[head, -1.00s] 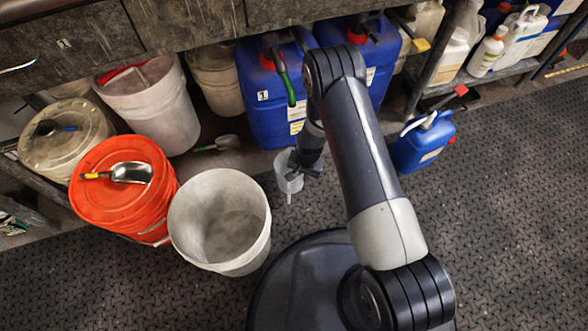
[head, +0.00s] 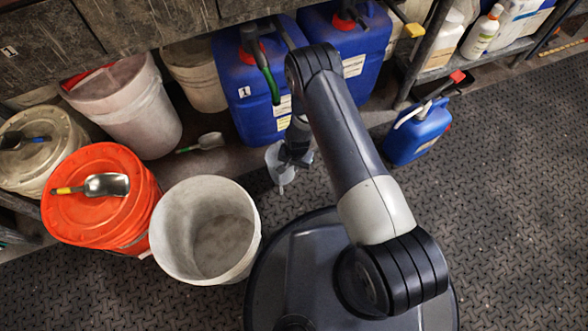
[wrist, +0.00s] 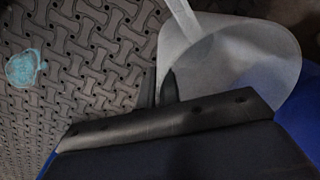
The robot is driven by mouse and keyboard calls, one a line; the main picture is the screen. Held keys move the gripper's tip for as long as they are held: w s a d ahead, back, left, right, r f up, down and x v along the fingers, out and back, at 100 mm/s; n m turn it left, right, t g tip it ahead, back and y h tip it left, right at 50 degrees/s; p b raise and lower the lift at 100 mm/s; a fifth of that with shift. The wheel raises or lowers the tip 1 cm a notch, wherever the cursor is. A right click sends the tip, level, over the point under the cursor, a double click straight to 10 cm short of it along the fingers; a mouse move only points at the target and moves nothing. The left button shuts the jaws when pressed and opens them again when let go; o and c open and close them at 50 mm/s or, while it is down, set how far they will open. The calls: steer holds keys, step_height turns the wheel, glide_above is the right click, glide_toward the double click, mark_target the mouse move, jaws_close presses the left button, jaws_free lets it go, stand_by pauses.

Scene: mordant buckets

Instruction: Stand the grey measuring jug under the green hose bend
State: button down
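The grey measuring jug (head: 276,163) is small and translucent and stands out in front of the left blue canister. My gripper (head: 291,158) is at its right side. In the wrist view the jug (wrist: 238,62) fills the upper right, and the dark fingers (wrist: 159,88) sit on either side of its wall, one seen through it. The jug looks held upright; its height over the floor is unclear. The green hose bend (head: 271,84) hangs from the left blue canister (head: 240,105).
An open white bucket (head: 160,235) and an orange lidded bucket (head: 75,220) with a scoop stand at left. Another scoop (head: 207,142) lies on the low shelf. A small blue can (head: 417,137) stands at right. A pale teal spot (wrist: 24,68) shows on the floor.

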step_height(320, 180, down, 2)
steer(key=c, duration=2.1)
jaws_free()
steer(key=shift+f+b, duration=0.1)
steer(key=shift+b, duration=0.3)
steer(key=o, duration=0.5)
steer(key=shift+c, duration=0.2)
step_height(320, 180, up, 8)
steer(key=p, duration=0.3)
steer(key=shift+d+p, duration=0.2)
steer(key=shift+p, duration=0.1)
